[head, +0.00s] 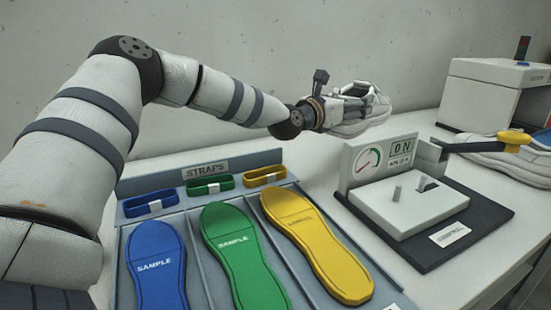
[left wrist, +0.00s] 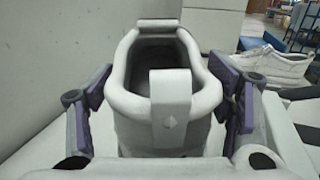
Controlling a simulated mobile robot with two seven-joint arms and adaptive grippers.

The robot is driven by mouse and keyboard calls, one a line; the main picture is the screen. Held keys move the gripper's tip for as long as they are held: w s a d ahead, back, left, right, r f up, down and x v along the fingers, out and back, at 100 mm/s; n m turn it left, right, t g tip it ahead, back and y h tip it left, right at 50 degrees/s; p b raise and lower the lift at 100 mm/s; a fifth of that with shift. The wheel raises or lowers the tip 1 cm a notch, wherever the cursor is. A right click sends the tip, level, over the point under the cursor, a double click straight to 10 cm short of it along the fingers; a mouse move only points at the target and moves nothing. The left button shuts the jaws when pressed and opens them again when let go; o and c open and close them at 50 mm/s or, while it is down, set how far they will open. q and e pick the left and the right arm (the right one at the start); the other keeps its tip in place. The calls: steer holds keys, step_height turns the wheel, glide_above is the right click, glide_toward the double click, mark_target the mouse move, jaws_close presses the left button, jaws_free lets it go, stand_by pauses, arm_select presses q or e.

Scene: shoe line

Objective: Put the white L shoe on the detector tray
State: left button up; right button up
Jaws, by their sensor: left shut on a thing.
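The white shoe (head: 366,122) hangs in my left gripper (head: 352,103), above the back of the table near the wall. In the left wrist view the white shoe (left wrist: 168,110) sits between the two purple fingers, its opening and a white tab facing the camera. My left gripper is shut on it. I cannot read an L on it. A gauge unit with a pale flat plate (head: 410,208) on a dark base stands to the right of the gripper. I cannot tell whether this plate is the detector tray. My right gripper is not in view.
A straps rack (head: 187,235) with blue, green and yellow sample soles fills the front. A second white shoe (head: 502,165) lies at the right, behind a lever with a yellow handle (head: 514,137). A white box (head: 500,75) with a signal light stands at the back right.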

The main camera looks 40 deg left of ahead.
arm_select(q)
step_height(320, 180, down, 10)
steer(key=shift+s+d+r+b, duration=0.1)
steer(key=shift+d+r+b, duration=0.05)
steer(key=shift+b, duration=0.15)
steer(key=shift+f, duration=0.25)
steer(key=o, duration=1.2)
steer(key=shift+c, duration=0.2)
